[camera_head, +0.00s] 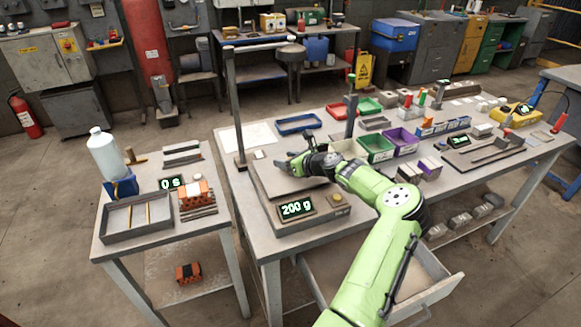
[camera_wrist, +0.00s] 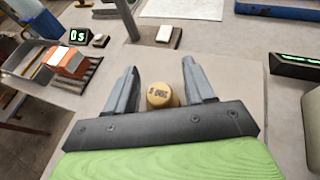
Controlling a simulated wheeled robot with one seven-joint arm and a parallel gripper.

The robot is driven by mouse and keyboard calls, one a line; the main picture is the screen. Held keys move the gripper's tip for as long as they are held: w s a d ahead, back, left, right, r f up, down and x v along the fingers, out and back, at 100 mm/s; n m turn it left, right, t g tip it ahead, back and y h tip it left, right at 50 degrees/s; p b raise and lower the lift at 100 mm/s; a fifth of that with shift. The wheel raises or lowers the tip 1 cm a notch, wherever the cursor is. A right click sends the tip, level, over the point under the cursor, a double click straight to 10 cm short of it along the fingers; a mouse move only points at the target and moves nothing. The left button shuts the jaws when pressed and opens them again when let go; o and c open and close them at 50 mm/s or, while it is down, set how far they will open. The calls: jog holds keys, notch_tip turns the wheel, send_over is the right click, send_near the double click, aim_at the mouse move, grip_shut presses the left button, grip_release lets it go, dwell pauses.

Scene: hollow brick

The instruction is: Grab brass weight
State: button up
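The brass weight (camera_wrist: 160,95) is a small golden cylinder with dark markings on top. It stands between the two fingers of my gripper (camera_wrist: 160,68), with a visible gap to each finger. My gripper is open and low over the pan of the scale (camera_head: 262,190); it also shows in the head view (camera_head: 290,166). The scale's display (camera_head: 296,208) reads 200 g. In the head view I cannot make out the weight, which my gripper and arm seem to hide.
An upright post (camera_head: 234,105) stands behind the scale and another post (camera_head: 351,115) to its right. Blue, red, green and purple trays (camera_head: 402,140) fill the table's middle. A side table (camera_head: 150,245) on the left carries a bottle (camera_head: 105,155). A drawer (camera_head: 440,268) is open below.

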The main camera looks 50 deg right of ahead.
grip_shut()
